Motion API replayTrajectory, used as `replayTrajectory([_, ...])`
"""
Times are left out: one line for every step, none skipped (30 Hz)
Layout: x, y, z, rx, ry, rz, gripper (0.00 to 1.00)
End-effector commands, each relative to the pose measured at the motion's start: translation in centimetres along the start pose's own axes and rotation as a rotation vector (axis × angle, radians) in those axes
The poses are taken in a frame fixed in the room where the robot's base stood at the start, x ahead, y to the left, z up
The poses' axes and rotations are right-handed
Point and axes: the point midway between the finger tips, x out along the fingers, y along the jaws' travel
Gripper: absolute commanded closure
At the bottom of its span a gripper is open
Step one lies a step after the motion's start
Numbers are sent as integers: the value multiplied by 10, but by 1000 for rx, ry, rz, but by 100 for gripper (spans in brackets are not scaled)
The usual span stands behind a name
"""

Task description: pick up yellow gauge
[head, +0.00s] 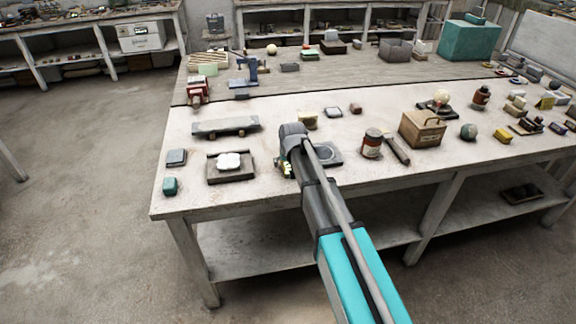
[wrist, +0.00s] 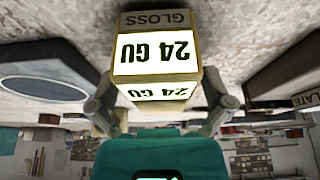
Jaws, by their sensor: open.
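The yellow gauge (wrist: 158,50) is a pale yellow block with white display faces reading "24 GU" and a "GLOSS" label, upside down in the wrist view. My gripper (wrist: 162,95) is open, with one finger on each side of the gauge's near end. I cannot tell whether either finger touches it. In the head view my arm and wrist hide most of the spot beneath the gripper, and only small pale yellow bits show there.
A dark plate with a grey disc (head: 326,153) lies just right of my gripper. A dark tray (head: 231,178) with a white lump is to the left. A jar (head: 372,143) and a wooden box (head: 422,129) stand farther right. A long grey block (head: 225,126) lies behind left.

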Motion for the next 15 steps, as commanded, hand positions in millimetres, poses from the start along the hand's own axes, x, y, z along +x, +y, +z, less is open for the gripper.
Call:
replayTrajectory([1, 0, 0, 1, 0, 0, 0])
replayTrajectory([1, 1, 0, 1, 0, 0, 0])
replayTrajectory([1, 1, 0, 1, 0, 0, 0])
replayTrajectory([1, 1, 0, 1, 0, 0, 0])
replayTrajectory([2, 1, 0, 1, 0, 0, 0])
replayTrajectory([2, 1, 1, 1, 0, 0, 0])
replayTrajectory([2, 1, 0, 1, 0, 0, 0])
replayTrajectory([2, 1, 0, 1, 0, 0, 0])
replayTrajectory([1, 1, 0, 1, 0, 0, 0])
replayTrajectory([1, 0, 0, 1, 0, 0, 0])
replayTrajectory([1, 0, 0, 1, 0, 0, 0])
replayTrajectory([1, 0, 0, 1, 0, 0, 0])
replayTrajectory([1, 0, 0, 1, 0, 0, 0])
replayTrajectory([1, 0, 0, 1, 0, 0, 0])
replayTrajectory([1, 0, 0, 1, 0, 0, 7])
